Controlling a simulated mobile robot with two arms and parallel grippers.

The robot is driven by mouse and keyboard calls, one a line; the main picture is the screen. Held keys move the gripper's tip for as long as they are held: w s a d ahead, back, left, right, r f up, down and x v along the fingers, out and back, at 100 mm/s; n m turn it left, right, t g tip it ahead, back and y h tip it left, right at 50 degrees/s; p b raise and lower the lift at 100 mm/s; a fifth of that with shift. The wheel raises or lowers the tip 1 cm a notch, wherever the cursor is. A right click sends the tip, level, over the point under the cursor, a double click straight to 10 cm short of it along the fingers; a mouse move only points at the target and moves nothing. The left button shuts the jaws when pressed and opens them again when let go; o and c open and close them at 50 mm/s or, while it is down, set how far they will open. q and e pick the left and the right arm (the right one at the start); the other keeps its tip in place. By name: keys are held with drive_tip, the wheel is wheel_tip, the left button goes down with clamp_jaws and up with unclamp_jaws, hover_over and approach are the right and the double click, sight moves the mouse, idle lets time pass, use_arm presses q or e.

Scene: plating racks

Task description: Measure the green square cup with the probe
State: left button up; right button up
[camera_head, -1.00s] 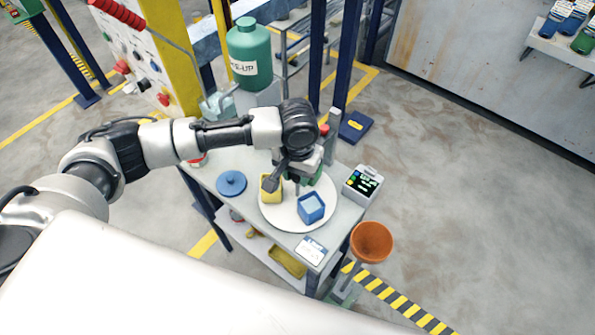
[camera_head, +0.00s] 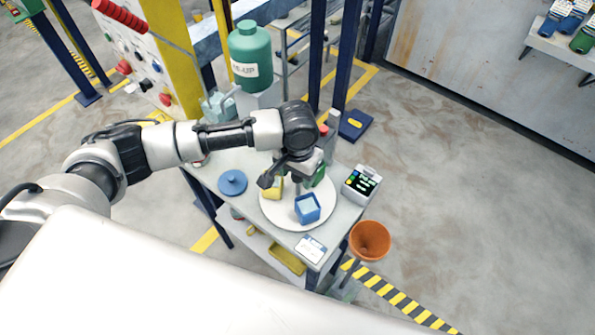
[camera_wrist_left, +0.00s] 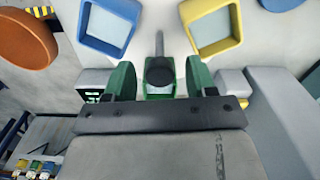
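The green square cup (camera_head: 319,176) stands on a round white disc (camera_head: 277,215), just right of my left gripper (camera_head: 299,167) and partly hidden by it. A yellow cup (camera_head: 278,187) and a blue cup (camera_head: 307,208), both square, share the disc. My left gripper is over the disc, around the probe (camera_wrist_left: 159,45), a thin grey rod pointing away from the gripper with a dark round end between the fingers. My right gripper is out of view.
A meter with a lit screen (camera_head: 361,184) stands on the table (camera_head: 228,208) right of the disc. A blue lid (camera_head: 232,182) lies left, and a card (camera_head: 310,249) in front.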

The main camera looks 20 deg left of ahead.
use_arm(q)
wheel_tip(320, 180, up, 11)
drive_tip(key=b, duration=0.1)
drive_tip(key=shift+b, duration=0.35)
drive_tip(key=shift+f, duration=0.1)
idle(0.5)
